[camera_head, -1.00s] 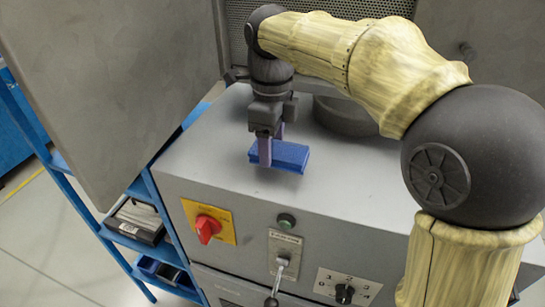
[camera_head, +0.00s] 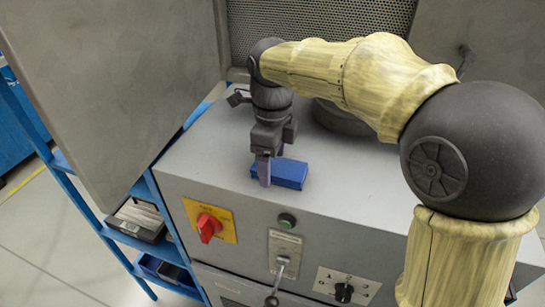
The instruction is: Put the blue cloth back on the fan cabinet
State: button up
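The blue cloth (camera_head: 291,174) is a folded, block-like bundle at the front part of the grey fan cabinet's top (camera_head: 215,150). It looks level and appears to rest on the surface, though a tiny gap underneath cannot be ruled out. My gripper (camera_head: 268,168) points down at the left part of the cloth, one finger in front and the other behind. The fingers appear shut on it. The gripper covers part of the cloth's left end.
A dark round fitting (camera_head: 340,118) stands behind the cloth, partly behind my arm. The cabinet front carries a red switch (camera_head: 208,227), a green button (camera_head: 286,221) and a lever (camera_head: 281,270). A large grey panel (camera_head: 110,90) stands at left. The top left of the gripper is bare.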

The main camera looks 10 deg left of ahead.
aim_at(272, 164)
jog(key=shift+o, duration=0.2)
notch_tip(272, 164, up, 12)
dwell(0.7)
jog(key=shift+r, duration=0.1)
dwell(0.4)
